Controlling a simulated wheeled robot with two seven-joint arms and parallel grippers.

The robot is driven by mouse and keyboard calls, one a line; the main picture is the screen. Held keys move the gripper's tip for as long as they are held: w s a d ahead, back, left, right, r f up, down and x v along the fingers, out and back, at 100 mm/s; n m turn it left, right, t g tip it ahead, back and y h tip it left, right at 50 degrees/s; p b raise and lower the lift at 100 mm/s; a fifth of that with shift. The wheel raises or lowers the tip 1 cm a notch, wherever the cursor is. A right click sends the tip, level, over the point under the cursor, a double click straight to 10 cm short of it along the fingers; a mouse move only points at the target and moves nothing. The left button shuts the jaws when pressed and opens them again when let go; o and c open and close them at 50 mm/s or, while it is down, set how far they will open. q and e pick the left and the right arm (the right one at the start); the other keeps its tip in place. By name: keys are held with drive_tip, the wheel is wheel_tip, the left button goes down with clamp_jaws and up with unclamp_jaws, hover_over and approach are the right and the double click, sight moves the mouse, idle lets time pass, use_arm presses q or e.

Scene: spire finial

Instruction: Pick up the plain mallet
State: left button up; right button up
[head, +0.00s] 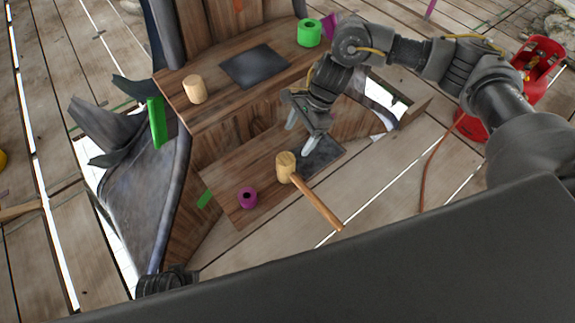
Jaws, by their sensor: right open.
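The mallet has a pale wooden cylindrical head (286,165) on the lower wooden shelf. Its brown handle (318,205) points down and right, past the shelf's front edge. My right gripper (299,133) is open, with two pale fingers pointing down. It appears just behind and above the mallet head, with nothing between the fingers. I cannot tell how far above the shelf the fingertips are. My left gripper is not in view.
A dark square pad (320,154) lies beside the mallet head, and a purple ring (248,197) stands to its left. A red round object (540,65) stands at right.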

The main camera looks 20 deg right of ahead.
sight(287, 158)
drive_tip(key=shift+x, duration=5.2)
drive_tip(key=shift+s+d, duration=0.1)
drive_tip(key=c, duration=1.2)
